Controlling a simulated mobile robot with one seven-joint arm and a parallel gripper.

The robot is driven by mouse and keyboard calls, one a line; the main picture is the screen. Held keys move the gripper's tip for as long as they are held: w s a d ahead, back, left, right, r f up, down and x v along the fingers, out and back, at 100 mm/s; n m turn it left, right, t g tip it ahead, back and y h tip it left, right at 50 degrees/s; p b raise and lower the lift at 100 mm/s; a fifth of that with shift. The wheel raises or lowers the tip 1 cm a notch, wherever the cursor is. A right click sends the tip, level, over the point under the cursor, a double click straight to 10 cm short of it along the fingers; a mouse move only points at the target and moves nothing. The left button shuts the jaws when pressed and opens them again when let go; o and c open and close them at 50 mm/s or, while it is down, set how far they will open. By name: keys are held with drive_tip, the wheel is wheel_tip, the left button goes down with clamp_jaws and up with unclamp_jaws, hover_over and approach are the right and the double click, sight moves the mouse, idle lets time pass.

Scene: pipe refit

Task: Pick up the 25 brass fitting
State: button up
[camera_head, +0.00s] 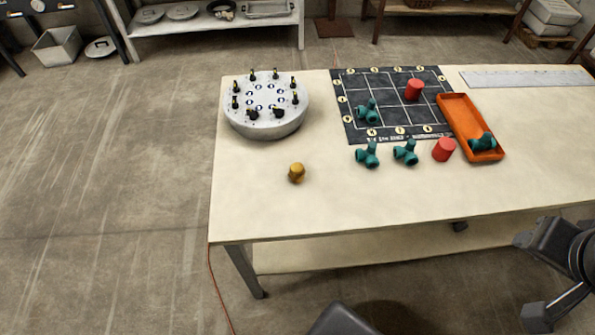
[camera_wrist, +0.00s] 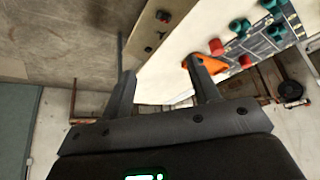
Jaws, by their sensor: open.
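The brass fitting (camera_head: 297,173) is a small yellow-brown piece standing alone on the pale table (camera_head: 330,215), in front of the round grey dial stand. I cannot make it out surely in the wrist view. My gripper (camera_head: 530,280) is at the lower right of the head view, off the table's front edge and far from the fitting. In the wrist view my gripper (camera_wrist: 160,68) has its two fingers wide apart with nothing between them.
The round stand (camera_head: 266,125) with several black-topped pegs is behind the fitting. To its right are teal fittings (camera_head: 367,155), red cylinders (camera_head: 444,149), a dark grid mat (camera_head: 351,128) and an orange tray (camera_head: 457,113). The table's front left is clear.

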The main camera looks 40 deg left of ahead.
drive_tip(key=shift+o, duration=1)
